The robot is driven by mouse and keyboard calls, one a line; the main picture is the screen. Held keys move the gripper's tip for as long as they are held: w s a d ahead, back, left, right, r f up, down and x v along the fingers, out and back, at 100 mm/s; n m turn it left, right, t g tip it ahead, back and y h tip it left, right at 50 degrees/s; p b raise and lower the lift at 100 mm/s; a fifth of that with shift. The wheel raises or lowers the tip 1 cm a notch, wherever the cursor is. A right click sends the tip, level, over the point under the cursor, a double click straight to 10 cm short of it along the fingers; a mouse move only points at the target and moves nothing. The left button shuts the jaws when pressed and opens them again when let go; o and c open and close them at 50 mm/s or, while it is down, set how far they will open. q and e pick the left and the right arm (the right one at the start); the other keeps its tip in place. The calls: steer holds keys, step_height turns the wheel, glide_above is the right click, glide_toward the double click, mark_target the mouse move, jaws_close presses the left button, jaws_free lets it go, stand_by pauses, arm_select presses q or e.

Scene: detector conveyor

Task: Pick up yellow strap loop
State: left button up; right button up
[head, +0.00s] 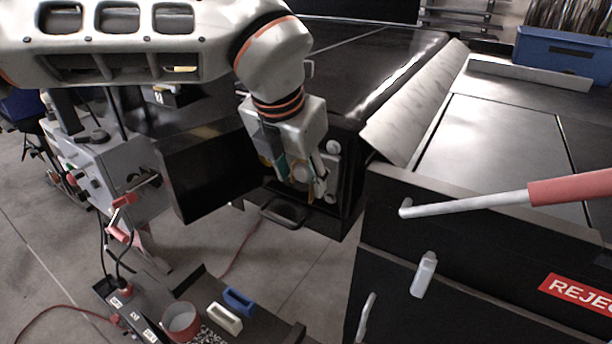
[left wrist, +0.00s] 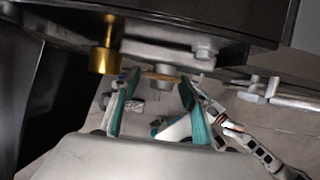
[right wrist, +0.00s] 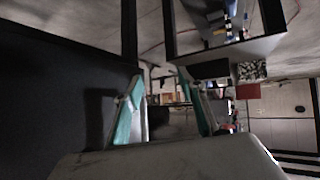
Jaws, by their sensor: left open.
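My left gripper (head: 300,188) is at the open black cabinet below the dark conveyor. In the left wrist view its green-padded fingers (left wrist: 159,82) are apart. A thin tan-yellow strip (left wrist: 156,76) shows between and just beyond the fingertips; it may be the strap loop, but its shape is unclear. I cannot tell whether the fingers touch it. A brass-coloured cylinder (left wrist: 104,50) hangs left of the left finger. No strap loop is clear in the head view, where the gripper covers this spot. My right gripper (right wrist: 160,78) is open and empty, beside a dark panel.
An open black door (head: 210,170) stands left of the gripper. The black reject cabinet (head: 470,270) with pale handles is at right. Grey floor (head: 290,270) lies between.

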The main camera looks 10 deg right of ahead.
arm_select(q)
steer(key=shift+w+f, duration=0.1)
steer(key=shift+f, duration=0.15)
steer(key=c, duration=0.7)
